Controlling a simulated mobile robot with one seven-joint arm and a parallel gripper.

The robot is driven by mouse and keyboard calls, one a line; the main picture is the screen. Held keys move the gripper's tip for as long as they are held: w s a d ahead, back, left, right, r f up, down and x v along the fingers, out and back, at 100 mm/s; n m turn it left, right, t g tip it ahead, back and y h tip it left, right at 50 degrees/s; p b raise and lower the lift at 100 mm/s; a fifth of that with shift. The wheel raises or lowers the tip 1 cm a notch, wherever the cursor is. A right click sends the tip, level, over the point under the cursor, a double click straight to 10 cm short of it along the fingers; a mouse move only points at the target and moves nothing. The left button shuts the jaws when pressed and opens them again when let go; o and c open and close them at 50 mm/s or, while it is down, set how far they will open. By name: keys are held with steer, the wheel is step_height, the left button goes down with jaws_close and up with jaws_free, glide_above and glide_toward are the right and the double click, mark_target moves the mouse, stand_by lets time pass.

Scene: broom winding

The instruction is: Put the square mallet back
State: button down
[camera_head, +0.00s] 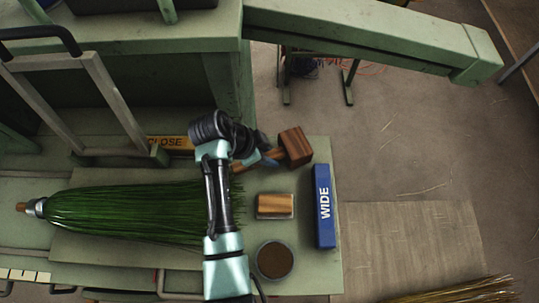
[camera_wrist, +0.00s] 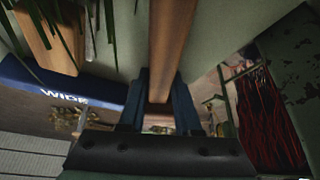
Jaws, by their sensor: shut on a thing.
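The square mallet has a brown block-shaped wooden head (camera_head: 295,147) and a wooden handle. In the head view it is at the end of my arm, above the right part of the green bench. My gripper (camera_head: 266,157) is shut on the mallet's handle, with the head sticking out to the right. In the wrist view the wooden handle (camera_wrist: 172,45) runs down between the two blue fingers of my gripper (camera_wrist: 157,115). My wrist hides part of the handle, and I cannot tell how high the mallet is above the bench.
A green-bristled broom (camera_head: 130,212) lies on the bench (camera_head: 310,270). A striped wooden block (camera_head: 275,206), a round dark-filled container (camera_head: 274,260) and a blue WIDE block (camera_head: 324,205) stand to its right. A yellow CLOSE block (camera_head: 168,142) is behind my arm. A metal frame (camera_head: 115,90) rises at left.

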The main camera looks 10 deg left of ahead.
steer(key=shift+f, duration=0.85)
steer(key=shift+f, duration=0.2)
steer(key=c, duration=0.6)
jaws_free()
steer(key=shift+r, duration=0.1)
steer(key=shift+r, duration=0.2)
steer(key=v, duration=1.1)
steer(key=shift+a+r+b, duration=0.2)
steer(key=shift+r+b, duration=0.15)
